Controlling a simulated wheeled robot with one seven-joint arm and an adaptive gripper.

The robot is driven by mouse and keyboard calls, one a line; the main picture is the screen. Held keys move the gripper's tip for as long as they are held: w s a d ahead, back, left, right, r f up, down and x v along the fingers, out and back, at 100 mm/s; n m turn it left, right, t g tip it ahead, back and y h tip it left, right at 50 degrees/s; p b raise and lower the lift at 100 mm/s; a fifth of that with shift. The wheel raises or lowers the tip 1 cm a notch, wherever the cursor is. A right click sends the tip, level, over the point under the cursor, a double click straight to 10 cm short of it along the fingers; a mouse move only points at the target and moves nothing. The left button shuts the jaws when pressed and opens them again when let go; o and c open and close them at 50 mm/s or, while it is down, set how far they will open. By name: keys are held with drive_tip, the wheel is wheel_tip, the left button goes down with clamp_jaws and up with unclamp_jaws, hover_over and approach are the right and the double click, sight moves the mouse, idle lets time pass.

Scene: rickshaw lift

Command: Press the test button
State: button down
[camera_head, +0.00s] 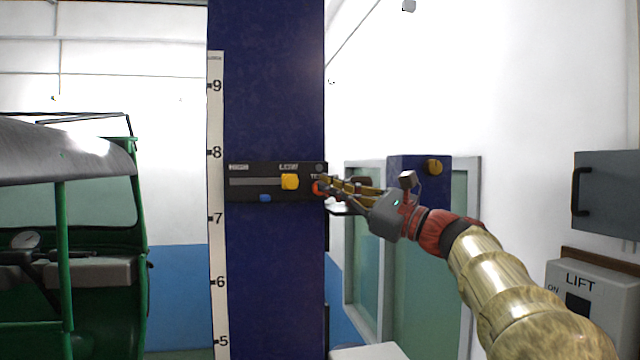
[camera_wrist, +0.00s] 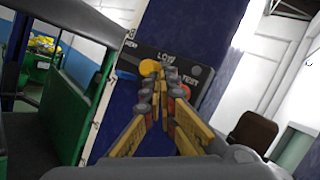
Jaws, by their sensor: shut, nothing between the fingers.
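The test button is a red round button (camera_head: 318,188) at the right end of a black control panel (camera_head: 240,194) on a dark blue post. In the wrist view the red button (camera_wrist: 184,92) shows beside the word TEST, partly hidden behind the fingers. My gripper (camera_head: 322,184) is shut and empty, with its fingertips at the button in the head view. In the wrist view the fingertips (camera_wrist: 160,88) lie between the yellow knob and the red button. I cannot tell whether they touch the button.
A yellow slider knob (camera_head: 290,181) and a small blue button (camera_head: 265,198) are on the same panel. A green rickshaw (camera_head: 62,260) stands at the left. A grey LIFT switch box (camera_head: 590,295) and a grey cabinet (camera_head: 606,190) are on the right wall.

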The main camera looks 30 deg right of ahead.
drive_tip(key=shift+w+d+p, duration=0.15)
drive_tip(key=shift+w+d, duration=0.05)
drive_tip(key=shift+w, duration=0.4)
drive_tip(key=shift+w+d+p, duration=0.15)
drive_tip(key=shift+w, duration=0.4)
drive_tip(key=shift+w, duration=0.1)
idle(0.6)
drive_tip(key=shift+w+d, duration=0.1)
drive_tip(key=shift+w, duration=0.2)
drive_tip(key=shift+w+d, duration=0.15)
drive_tip(key=shift+w, duration=0.3)
idle(0.9)
drive_tip(key=shift+s, duration=0.1)
drive_tip(key=shift+s+a, duration=0.25)
drive_tip(key=shift+s, duration=0.5)
drive_tip(key=shift+s+b, duration=0.1)
drive_tip(key=shift+b, duration=0.2)
drive_tip(key=s+b, duration=0.1)
drive_tip(key=s, duration=0.1)
drive_tip(key=s+a+b, duration=0.1)
drive_tip(key=s, duration=0.1)
drive_tip(key=shift+s+a, duration=0.2)
drive_tip(key=shift+s, duration=0.1)
